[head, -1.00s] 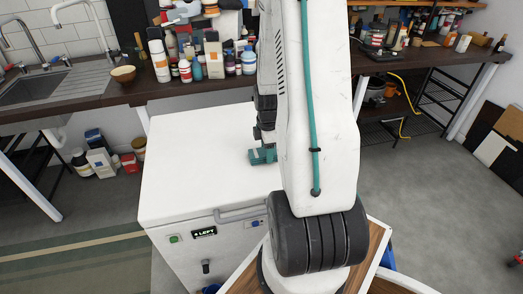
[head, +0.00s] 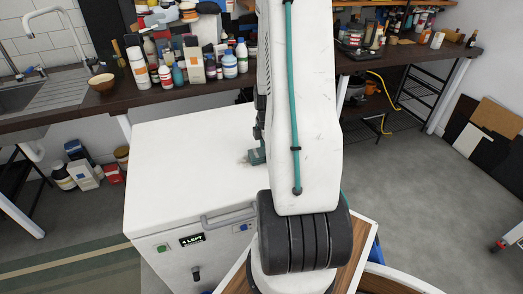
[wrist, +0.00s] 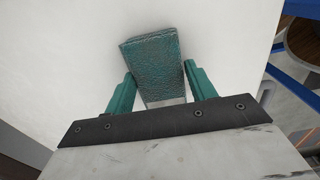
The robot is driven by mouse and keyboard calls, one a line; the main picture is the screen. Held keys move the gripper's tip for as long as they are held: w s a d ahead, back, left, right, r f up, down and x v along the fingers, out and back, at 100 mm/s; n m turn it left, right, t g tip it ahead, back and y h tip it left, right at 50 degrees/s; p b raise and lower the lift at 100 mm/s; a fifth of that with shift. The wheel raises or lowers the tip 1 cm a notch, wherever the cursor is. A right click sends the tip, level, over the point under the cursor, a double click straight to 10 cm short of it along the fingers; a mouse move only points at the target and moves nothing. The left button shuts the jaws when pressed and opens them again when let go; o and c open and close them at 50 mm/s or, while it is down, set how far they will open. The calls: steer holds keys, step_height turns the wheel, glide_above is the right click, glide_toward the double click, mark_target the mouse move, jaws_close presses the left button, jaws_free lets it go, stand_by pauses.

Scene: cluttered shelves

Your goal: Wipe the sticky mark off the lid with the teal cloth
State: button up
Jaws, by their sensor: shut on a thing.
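My gripper (wrist: 159,72) is shut on the teal cloth (wrist: 154,50), a folded, textured pad held between its two teal fingers in the wrist view. In the head view my gripper (head: 257,156) is low over the right part of the white chest's lid (head: 180,150), partly hidden by my arm. A faint greyish mark (head: 244,160) shows on the lid just left of the gripper. I cannot tell whether the cloth touches the lid.
The chest has a front handle (head: 229,217) and a small display (head: 192,239) reading "4 LEFT". Behind it, a dark counter (head: 110,107) carries many bottles and a wooden bowl (head: 102,82). The left part of the lid is clear.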

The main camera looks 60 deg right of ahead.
mark_target(251, 155)
steer(key=shift+w+a+f, duration=0.1)
steer(key=shift+w+a, duration=0.75)
steer(key=shift+a, duration=0.3)
steer(key=shift+w+a+f, duration=0.1)
steer(key=shift+w+a, duration=0.75)
steer(key=shift+a, duration=0.25)
steer(key=shift+w+a+r, duration=0.15)
steer(key=shift+w+a, duration=0.65)
steer(key=shift+a, duration=0.2)
steer(key=shift+w+a+r, duration=0.1)
steer(key=shift+w+a, duration=0.65)
steer(key=shift+a, duration=0.25)
step_height(251, 155, up, 7)
